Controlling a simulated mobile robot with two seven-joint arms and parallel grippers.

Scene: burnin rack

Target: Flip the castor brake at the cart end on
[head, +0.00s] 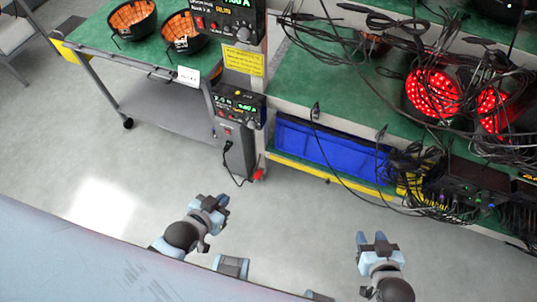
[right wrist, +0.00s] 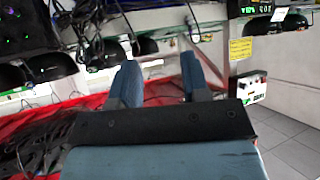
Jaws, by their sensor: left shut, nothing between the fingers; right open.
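A small red part (head: 259,174), which looks like the castor brake pedal, is low at the rack's left end, beside the grey power unit. It is too small to tell whether it is up or down. My left gripper (head: 220,204) is shut and empty, below and left of the red part in the head view and apart from it. My right gripper (head: 371,238) is open and empty over the bare floor in front of the rack. Its two blue fingers also show apart in the right wrist view (right wrist: 160,78).
A green-topped cart (head: 98,50) with orange-lined bowls stands at the left, with a black castor (head: 128,123). A blue bin (head: 330,150) sits on the rack's lower shelf. Cables hang over the rack's right part. The grey floor (head: 130,170) in front is clear.

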